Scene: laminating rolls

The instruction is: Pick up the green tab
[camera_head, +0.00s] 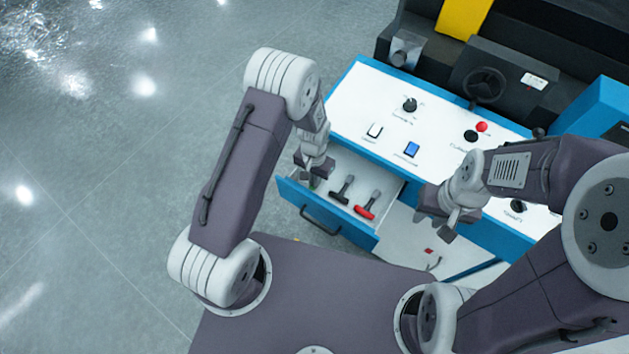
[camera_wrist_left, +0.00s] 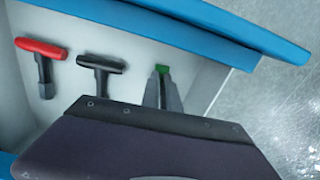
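The green tab (camera_wrist_left: 162,69) shows in the left wrist view as a small green top between the fingertips of my left gripper (camera_wrist_left: 162,88). In the head view only a sliver of the green tab (camera_head: 314,183) shows below my left gripper (camera_head: 317,172), which points down into the left end of the open drawer. The fingers stand on both sides of the tab; whether they press on it I cannot tell. The tab's lower part is hidden. My right gripper (camera_head: 436,226) hangs empty to the right of the drawer, its fingers apart.
The blue-fronted drawer (camera_head: 318,218) also holds a black T-handled tool (camera_head: 342,190) and a red-handled one (camera_head: 366,206), both beside the tab. The white control panel (camera_head: 365,95) with knobs and switches rises behind the drawer. Open grey floor lies at the left.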

